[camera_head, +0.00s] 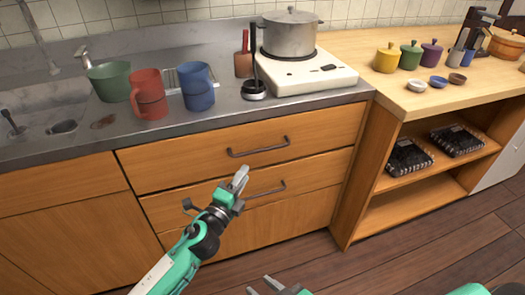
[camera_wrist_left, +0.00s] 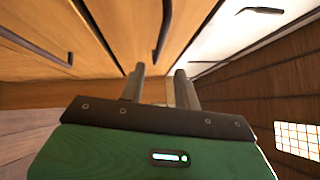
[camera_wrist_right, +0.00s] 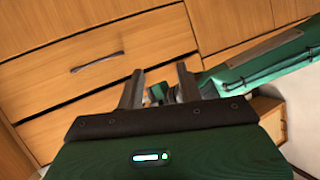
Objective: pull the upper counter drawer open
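The upper counter drawer (camera_head: 330,128) has a wooden front that looks closed. Its dark bar handle (camera_head: 259,147) runs across the front. Below it is a second drawer with a similar handle (camera_head: 265,190). My left gripper (camera_head: 241,178) is in front of the drawers, below the upper handle in the picture. Its fingers are apart and empty in the left wrist view (camera_wrist_left: 160,72). A dark bar handle (camera_wrist_left: 164,30) shows just beyond them, not between them; I cannot tell which drawer it belongs to. My right gripper (camera_head: 268,286) is low, at the bottom edge, open and empty (camera_wrist_right: 160,75).
An open shelf (camera_head: 400,185) stands right. The floor (camera_head: 440,245) before it is clear.

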